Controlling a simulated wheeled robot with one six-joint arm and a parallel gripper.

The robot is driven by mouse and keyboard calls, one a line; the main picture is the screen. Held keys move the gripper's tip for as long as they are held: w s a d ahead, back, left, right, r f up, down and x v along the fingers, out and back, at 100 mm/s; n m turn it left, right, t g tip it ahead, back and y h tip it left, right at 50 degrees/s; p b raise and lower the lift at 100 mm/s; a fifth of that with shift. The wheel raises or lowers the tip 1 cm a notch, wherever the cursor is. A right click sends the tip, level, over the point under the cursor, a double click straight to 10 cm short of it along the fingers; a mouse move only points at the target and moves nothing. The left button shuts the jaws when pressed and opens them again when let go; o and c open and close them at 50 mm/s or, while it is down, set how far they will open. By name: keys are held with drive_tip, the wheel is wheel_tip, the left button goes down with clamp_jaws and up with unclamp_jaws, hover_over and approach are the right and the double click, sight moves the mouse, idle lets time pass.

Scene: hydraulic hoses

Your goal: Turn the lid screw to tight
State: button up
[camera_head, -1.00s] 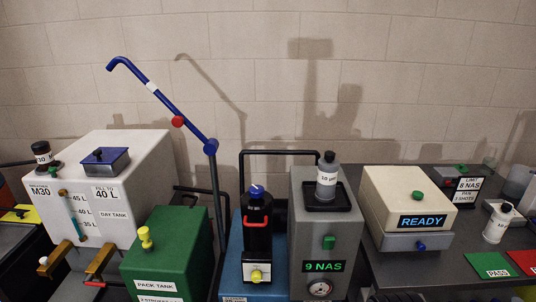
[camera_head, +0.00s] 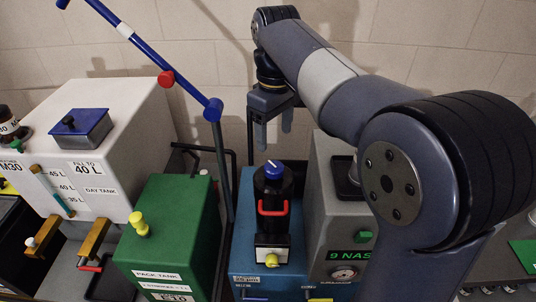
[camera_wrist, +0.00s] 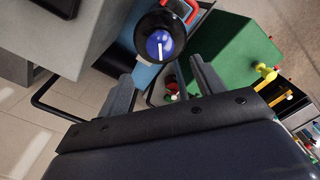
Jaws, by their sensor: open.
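A blue round knob (camera_head: 273,167) with a white line on top sits on a black canister (camera_head: 273,190); it looks like the lid screw. In the wrist view the knob (camera_wrist: 160,45) appears just beyond the gap between my fingers, with its white line pointing toward the gripper. My gripper (camera_head: 274,135) is open and empty, fingers pointing down, behind and above the canister. The fingers (camera_wrist: 160,77) also show in the wrist view, apart from the knob. No tight mark is readable.
The canister has a red handle (camera_head: 273,208) and stands on a blue unit (camera_head: 243,228). A green pack tank (camera_head: 180,225) is left of it, and a grey unit reading 9 NAS (camera_head: 328,170) right. A blue lever (camera_head: 150,62) rises at the left. A dark tube frame stands behind.

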sight(274, 165)
wheel_tip(274, 165, down, 10)
drive_tip(key=shift+f, duration=0.25)
drive_tip(key=shift+c, duration=0.2)
drive_tip(key=c, duration=0.9)
